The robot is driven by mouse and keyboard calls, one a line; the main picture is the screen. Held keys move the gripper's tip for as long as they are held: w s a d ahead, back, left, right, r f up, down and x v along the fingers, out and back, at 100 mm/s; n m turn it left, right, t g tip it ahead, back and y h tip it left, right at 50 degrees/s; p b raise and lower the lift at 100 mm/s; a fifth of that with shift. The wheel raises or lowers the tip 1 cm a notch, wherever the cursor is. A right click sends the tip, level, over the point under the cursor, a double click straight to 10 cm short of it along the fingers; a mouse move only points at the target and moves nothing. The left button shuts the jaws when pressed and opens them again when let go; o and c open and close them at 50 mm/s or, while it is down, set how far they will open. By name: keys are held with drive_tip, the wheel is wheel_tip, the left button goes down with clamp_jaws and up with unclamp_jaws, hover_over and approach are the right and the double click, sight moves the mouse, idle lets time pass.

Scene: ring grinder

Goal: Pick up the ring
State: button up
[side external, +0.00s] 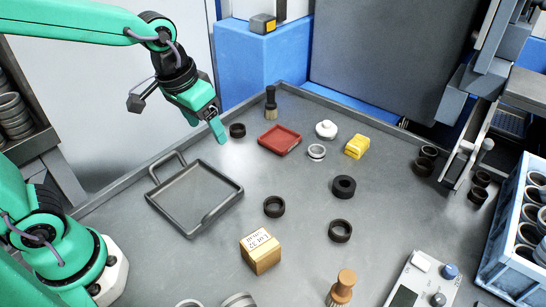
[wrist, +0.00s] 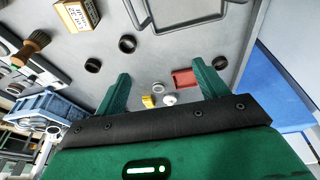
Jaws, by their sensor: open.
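Several dark rings lie on the grey work table (side external: 300,260). One (side external: 237,130) lies just right of my gripper's tip in the side view, others at the middle (side external: 344,187), the front (side external: 340,230) and the left (side external: 274,207). A silver ring (side external: 316,152) lies beside the white knob-like piece. My gripper (side external: 217,128) is up at the back left above the table, its jaws apart and empty. In the wrist view its fingers (wrist: 163,80) are spread, with the silver ring (wrist: 158,87) and the red tray (wrist: 184,79) showing between them. Which ring is meant cannot be told.
A grey handled tray (side external: 152,203) lies at the left. A wooden block (side external: 261,252), red tray (side external: 280,129), white piece (side external: 326,130), yellow block (side external: 357,146) and brush (side external: 270,103) stand about. A blue crate (side external: 500,235) and a machine bound the right. The centre front has gaps.

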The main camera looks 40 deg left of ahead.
drive_tip(key=w+d+f+g, duration=0.1)
drive_tip(key=w+d+f, duration=0.4)
drive_tip(key=d+f, duration=0.1)
drive_tip(key=g, duration=0.2)
approach(274, 201)
drive_tip(key=s+d, duration=0.1)
drive_tip(key=d, duration=0.1)
drive_tip(key=shift+s+d+r+m+y, duration=0.15)
drive_tip(key=shift+s+r+m+y, duration=0.05)
drive_tip(key=shift+r+m+y, duration=0.1)
drive_tip(key=shift+f, duration=0.1)
drive_tip(key=shift+f, duration=1.2)
drive_tip(key=shift+f, duration=0.1)
drive_tip(key=shift+s+f, duration=0.15)
drive_tip(key=shift+f, duration=2.35)
